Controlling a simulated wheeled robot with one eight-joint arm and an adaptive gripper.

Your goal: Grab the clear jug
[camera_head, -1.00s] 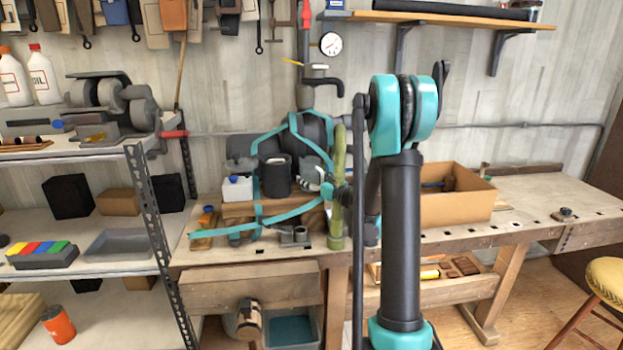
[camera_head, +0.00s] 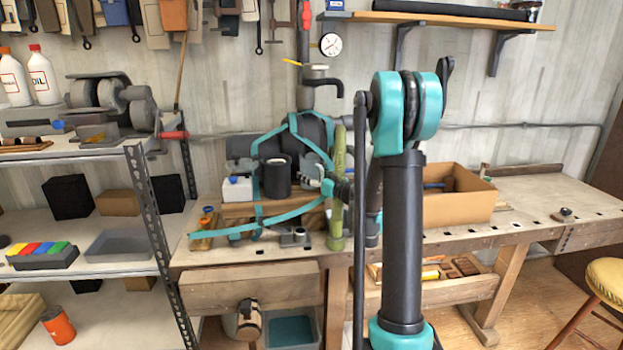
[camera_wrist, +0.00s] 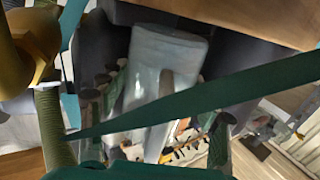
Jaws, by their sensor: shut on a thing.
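The clear jug (camera_wrist: 165,75) shows in the wrist view as a pale, see-through body. It lies between the dark finger pads of my gripper (camera_wrist: 160,112), which is shut on it. A dark green band crosses in front of the jug and hides part of it. In the head view, my arm and the clutter on the bench make the gripper and the jug hard to tell apart.
The workbench (camera_head: 560,202) carries a cardboard box (camera_head: 455,203), a black cup (camera_head: 276,178) and a white container with a blue cap (camera_head: 238,188). A metal shelf (camera_head: 95,160) stands at left. The bench's right part is mostly clear.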

